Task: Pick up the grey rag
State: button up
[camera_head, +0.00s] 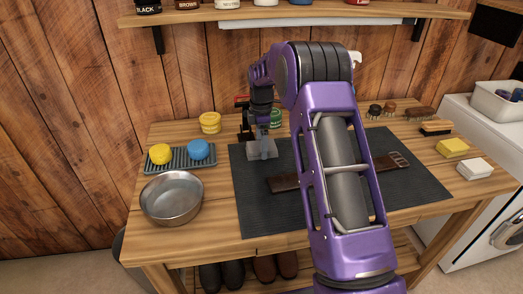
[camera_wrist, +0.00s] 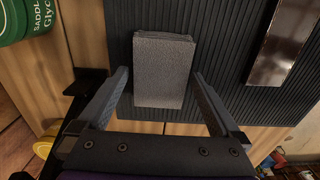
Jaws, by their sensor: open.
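The grey rag (camera_wrist: 163,72) lies on the dark ribbed mat (camera_wrist: 225,60) as a flat, folded rectangular block in the wrist view. In the head view the rag (camera_head: 257,150) is at the mat's upper left part. My gripper (camera_wrist: 162,85) is open, with one finger to each side of the rag's near end. Gaps show between both fingers and the rag. In the head view my gripper (camera_head: 264,150) is right over the rag and hides part of it.
A brown strap with a buckle (camera_head: 285,183) lies on the mat, partly behind my arm. A metal bowl (camera_head: 171,198) and a tray with yellow and blue sponges (camera_head: 197,150) are at left. Brushes and blocks (camera_head: 452,147) are at right.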

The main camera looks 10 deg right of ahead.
jog(key=c, duration=1.2)
jog(key=shift+o, duration=0.2)
